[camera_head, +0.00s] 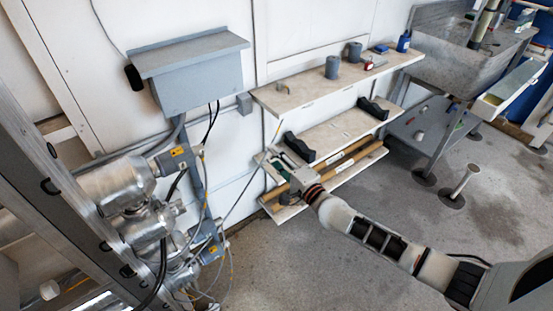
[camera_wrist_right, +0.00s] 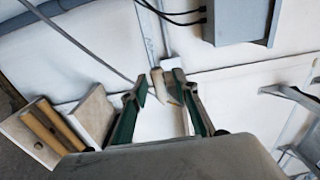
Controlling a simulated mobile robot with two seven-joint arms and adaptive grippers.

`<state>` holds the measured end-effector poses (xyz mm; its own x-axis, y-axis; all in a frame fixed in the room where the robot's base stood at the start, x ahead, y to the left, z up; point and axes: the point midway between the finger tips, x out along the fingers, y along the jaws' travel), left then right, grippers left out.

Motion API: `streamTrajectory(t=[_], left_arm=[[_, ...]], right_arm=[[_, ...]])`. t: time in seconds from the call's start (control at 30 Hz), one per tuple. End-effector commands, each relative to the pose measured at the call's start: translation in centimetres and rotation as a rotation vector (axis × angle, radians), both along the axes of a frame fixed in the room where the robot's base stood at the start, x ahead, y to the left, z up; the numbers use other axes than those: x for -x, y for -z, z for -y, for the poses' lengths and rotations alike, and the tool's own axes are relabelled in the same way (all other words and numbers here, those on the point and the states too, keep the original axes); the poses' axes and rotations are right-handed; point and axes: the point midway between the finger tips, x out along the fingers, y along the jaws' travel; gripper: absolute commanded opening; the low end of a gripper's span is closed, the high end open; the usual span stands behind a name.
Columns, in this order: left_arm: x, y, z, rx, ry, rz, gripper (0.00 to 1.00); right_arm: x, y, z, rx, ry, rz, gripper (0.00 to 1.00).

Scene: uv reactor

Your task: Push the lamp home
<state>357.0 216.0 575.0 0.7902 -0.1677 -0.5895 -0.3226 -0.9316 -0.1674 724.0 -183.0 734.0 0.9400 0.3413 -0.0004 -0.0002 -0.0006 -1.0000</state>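My right gripper (camera_head: 284,166) reaches in from the right in the head view, at the left end of the lower shelves. In the right wrist view its two green fingers stand apart, so the gripper (camera_wrist_right: 162,90) is open. A pale beige shelf end shows between or behind the fingers; I see no lamp clearly held. Long brown tubes (camera_head: 350,156), which may be lamps in sleeves, lie on the bottom shelf; their ends also show in the right wrist view (camera_wrist_right: 45,128). Silver reactor cylinders (camera_head: 118,184) with grey end fittings stand at the left. My left gripper is out of view.
A grey wall box (camera_head: 200,85) hangs above the cylinders, with loose cables below. The top shelf (camera_head: 300,92) holds grey cups and small items. Black cradles (camera_head: 373,109) stand on the middle shelf. A metal sink (camera_head: 455,50) is at the right. Open floor lies in front.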

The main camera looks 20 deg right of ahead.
Motion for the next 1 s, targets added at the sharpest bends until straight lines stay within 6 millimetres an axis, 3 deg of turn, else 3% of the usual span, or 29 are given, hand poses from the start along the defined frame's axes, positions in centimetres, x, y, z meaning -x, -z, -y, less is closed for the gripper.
streamTrajectory(t=[0.1,0.23,0.47,1.0], left_arm=[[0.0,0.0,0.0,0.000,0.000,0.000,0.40],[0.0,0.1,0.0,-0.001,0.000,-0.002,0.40],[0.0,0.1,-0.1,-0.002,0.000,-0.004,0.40],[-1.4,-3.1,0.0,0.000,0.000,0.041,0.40]], right_arm=[[0.0,0.0,0.0,0.000,0.000,0.000,0.29],[0.0,0.0,0.0,0.000,0.000,0.000,0.00],[0.1,-0.2,-0.2,-0.004,0.000,0.001,0.00],[1.5,-0.6,-3.7,-0.004,0.000,0.003,0.00]])
